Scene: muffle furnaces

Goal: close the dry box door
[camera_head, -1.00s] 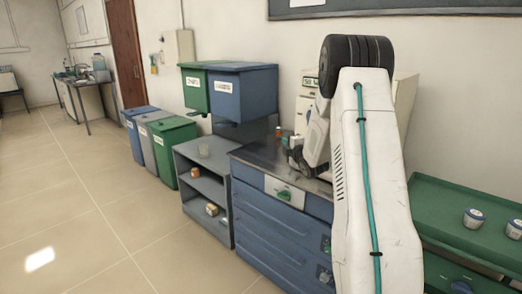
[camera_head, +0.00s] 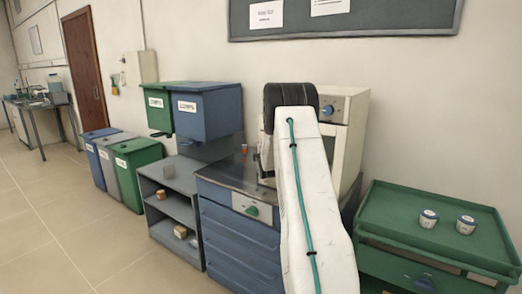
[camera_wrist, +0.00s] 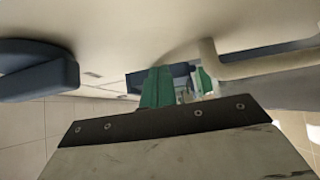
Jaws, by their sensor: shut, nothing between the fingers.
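The dry box appears to be the cream cabinet (camera_head: 348,135) on the grey-topped blue bench, with a blue knob (camera_head: 327,109) on its front. My arm covers much of its front, so I cannot tell the door's angle in the head view. In the wrist view a cream panel (camera_wrist: 140,28) fills the top, with a dark blue knob (camera_wrist: 40,66) at left and a cream bar handle (camera_wrist: 265,65) at right. My gripper (camera_wrist: 158,86) shows green fingers, shut and empty, near the panel and left of the handle. I cannot tell if they touch it.
The blue drawer bench (camera_head: 235,232) stands under the cabinet. A grey shelf (camera_head: 180,208) and lidded bins (camera_head: 136,178) stand to the left. A green cart (camera_head: 385,210) with two jars (camera_head: 466,224) is at right. Open floor (camera_head: 60,235) lies at left.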

